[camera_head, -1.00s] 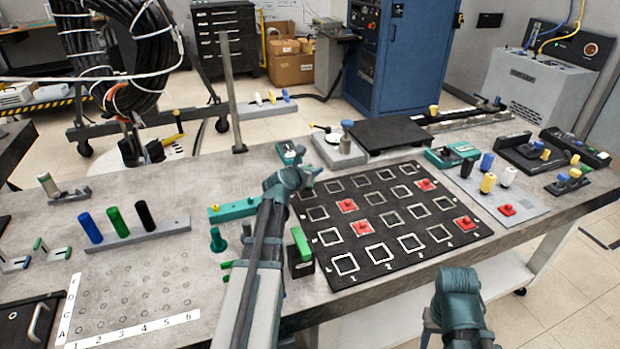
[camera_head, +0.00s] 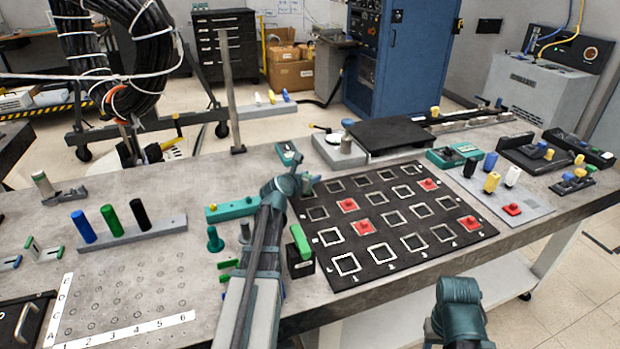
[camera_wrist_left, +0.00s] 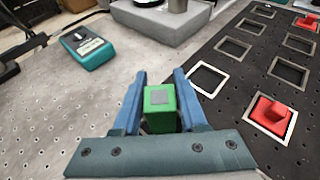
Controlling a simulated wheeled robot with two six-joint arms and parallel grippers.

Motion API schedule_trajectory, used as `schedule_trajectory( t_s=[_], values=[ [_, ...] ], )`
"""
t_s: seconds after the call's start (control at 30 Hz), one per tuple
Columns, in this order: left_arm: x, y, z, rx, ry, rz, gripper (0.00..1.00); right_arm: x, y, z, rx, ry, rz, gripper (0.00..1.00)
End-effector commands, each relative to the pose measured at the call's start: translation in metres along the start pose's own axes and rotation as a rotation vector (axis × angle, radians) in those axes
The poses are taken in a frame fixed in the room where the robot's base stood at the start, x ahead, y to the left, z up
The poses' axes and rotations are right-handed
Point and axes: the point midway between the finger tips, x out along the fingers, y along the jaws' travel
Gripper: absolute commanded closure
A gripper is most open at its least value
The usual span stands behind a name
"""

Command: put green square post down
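The green square post (camera_wrist_left: 160,104) stands between the two blue fingers of my left gripper (camera_wrist_left: 161,88) in the left wrist view. The fingers appear to press on both its sides. A grey square shows on the end facing the camera. In the head view my left gripper (camera_head: 306,183) is over the table beside the far left corner of the black board (camera_head: 330,278). The post cannot be made out there, and I cannot tell whether its lower end touches the table. My right gripper is out of view; only part of that arm shows at the bottom right.
Red pieces (camera_head: 363,227) sit on several white-outlined squares of the board. A teal device (camera_head: 288,153) and a grey block (camera_head: 338,152) lie beyond the gripper. A grey rack (camera_head: 125,235) holds three posts.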

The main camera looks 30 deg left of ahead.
Motion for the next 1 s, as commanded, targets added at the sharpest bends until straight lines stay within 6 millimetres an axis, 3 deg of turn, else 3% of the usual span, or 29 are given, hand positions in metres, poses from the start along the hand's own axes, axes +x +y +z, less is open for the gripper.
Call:
schedule_trajectory(
  t_s=[0.03,0.1,0.47,1.0],
  values=[
    [0.0,0.0,0.0,0.0,0.0,0.0,0.47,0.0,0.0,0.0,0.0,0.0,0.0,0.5],
    [0.0,0.0,0.0,0.0,0.0,0.0,0.35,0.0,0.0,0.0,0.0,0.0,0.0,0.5],
    [-0.002,0.0,0.005,0.0,0.0,0.0,0.35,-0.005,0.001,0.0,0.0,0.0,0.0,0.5],
    [-0.103,-0.001,0.004,-0.002,0.0,0.001,0.35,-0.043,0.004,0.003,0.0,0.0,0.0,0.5]
  ],
)
